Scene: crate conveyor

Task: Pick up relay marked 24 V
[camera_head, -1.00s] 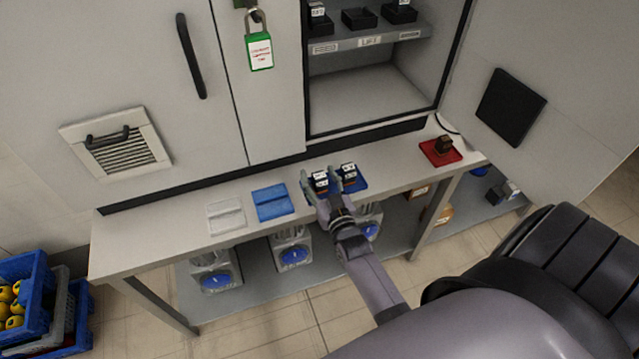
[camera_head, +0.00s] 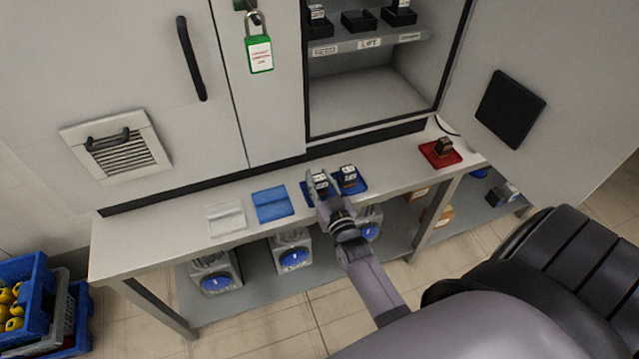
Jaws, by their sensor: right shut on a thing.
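Two small dark relays with pale labels are side by side at a blue tray (camera_head: 360,187) on the bench. My right gripper (camera_head: 319,186) is shut on the left relay (camera_head: 321,181), its fingers at the relay's sides. The right relay (camera_head: 348,175) stands on the tray, just right of the gripper. The label print is too small to read, so I cannot tell which is marked 24 V. I cannot tell whether the held relay touches the tray. My left gripper is not in view.
A blue pad (camera_head: 272,204) and a pale pad (camera_head: 226,218) lie left on the bench (camera_head: 150,247). A red tray (camera_head: 440,154) with a dark part sits right. The open cabinet shelf (camera_head: 370,46) holds black sockets. A green padlock (camera_head: 260,52) hangs on the door.

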